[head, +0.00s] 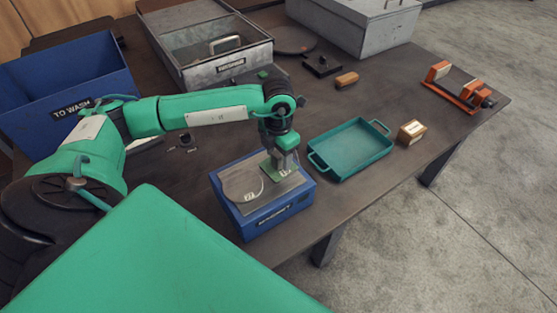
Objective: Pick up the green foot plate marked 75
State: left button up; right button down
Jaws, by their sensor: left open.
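A green plate (271,174) lies on the top of a blue labelled box (280,215) near the table's front edge. Any number on it is too small for me to read surely. My left gripper (283,163) points down over the plate, and its jaws are open. It hides part of the plate. I cannot tell whether the fingers touch it. My right gripper is out of view.
A teal tray (350,150) stands close right of the blue box, with a small box (411,132) beyond. An orange clamp (456,90) lies far right. Behind are a grey metal box (190,45), a wooden block (346,80) and a blue TO WASH bin (65,85).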

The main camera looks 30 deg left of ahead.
pick_arm(q)
jog(key=shift+f, duration=0.55)
grip_shut()
jog(key=shift+r, duration=0.1)
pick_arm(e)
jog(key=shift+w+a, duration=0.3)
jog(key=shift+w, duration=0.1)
